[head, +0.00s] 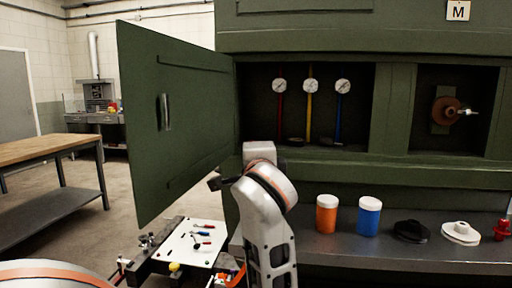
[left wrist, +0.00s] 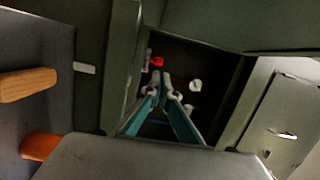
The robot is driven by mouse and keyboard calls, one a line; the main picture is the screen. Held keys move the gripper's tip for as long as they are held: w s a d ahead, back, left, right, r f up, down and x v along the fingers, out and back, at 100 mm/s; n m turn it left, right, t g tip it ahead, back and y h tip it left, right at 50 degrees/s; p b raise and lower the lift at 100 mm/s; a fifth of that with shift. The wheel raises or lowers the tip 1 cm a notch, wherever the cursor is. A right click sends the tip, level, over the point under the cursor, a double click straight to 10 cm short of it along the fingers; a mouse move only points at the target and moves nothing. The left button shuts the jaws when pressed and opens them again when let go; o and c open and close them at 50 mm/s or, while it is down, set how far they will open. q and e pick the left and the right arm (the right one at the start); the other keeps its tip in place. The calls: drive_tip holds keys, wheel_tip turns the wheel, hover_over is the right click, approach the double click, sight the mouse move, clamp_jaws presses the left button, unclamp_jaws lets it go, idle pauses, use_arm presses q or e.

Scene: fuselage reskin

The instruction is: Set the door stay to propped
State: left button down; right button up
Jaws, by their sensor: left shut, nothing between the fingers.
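The green door (head: 175,125) stands swung open to the left of the gauge recess (head: 362,120), its handle (head: 166,112) facing me. I cannot pick out the door stay with certainty in either view. In the left wrist view, a small red piece (left wrist: 157,62) sits beside a short grey bar inside a dark recess, beyond my fingertips; I cannot tell whether it is the stay. My left gripper (left wrist: 162,88) is shut and empty, pointing into that recess. In the head view my own arm hides it, in front of the recess's lower left corner. My right gripper is not in view.
Several gauges (head: 311,86) with coloured stems fill the recess. An orange-bodied jar (head: 326,215), a blue-bodied jar (head: 368,218), a black part (head: 411,231) and a white part (head: 460,234) stand on the ledge (head: 345,250). A tool board (head: 190,243) lies below the door.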

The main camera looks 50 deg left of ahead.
use_arm(q)
drive_tip(key=shift+v, duration=1.25)
